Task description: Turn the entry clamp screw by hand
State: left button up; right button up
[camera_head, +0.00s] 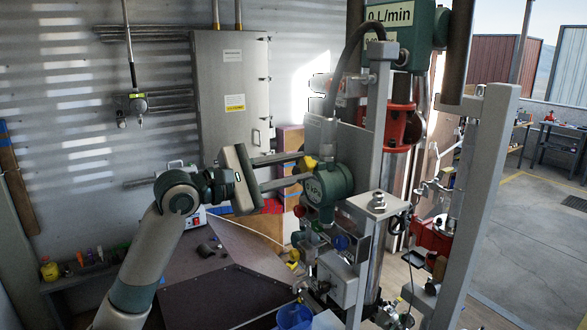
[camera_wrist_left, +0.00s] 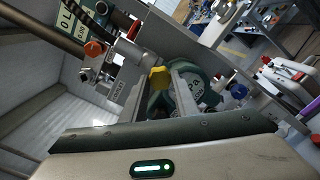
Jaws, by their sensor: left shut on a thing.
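A yellow clamp screw knob (camera_head: 311,162) sits on the valve assembly, just above the round dark green kPa gauge (camera_head: 327,187). My left gripper (camera_head: 305,167) reaches in from the left, with its two long fingers roughly level. Its fingertips are shut on the yellow knob. In the left wrist view the yellow knob (camera_wrist_left: 159,78) shows between the ends of the two fingers, in front of the green gauge (camera_wrist_left: 192,88). The fingers hide part of the knob's sides, and its shaft is not clear. My right gripper is not in view.
A grey upright post (camera_head: 375,130) and a red flanged pipe (camera_head: 399,125) stand just right of the gauge. A green flow meter (camera_head: 415,35) is above. A grey cabinet (camera_head: 230,90) hangs on the wall behind. A dark panel (camera_head: 225,295) lies below my left arm.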

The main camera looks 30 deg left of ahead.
pick_arm(q)
jog(key=shift+m, duration=0.7)
jog(key=o, duration=0.9)
jog(key=shift+a, duration=0.1)
jog(key=v, duration=0.6)
jog(key=shift+b, duration=0.4)
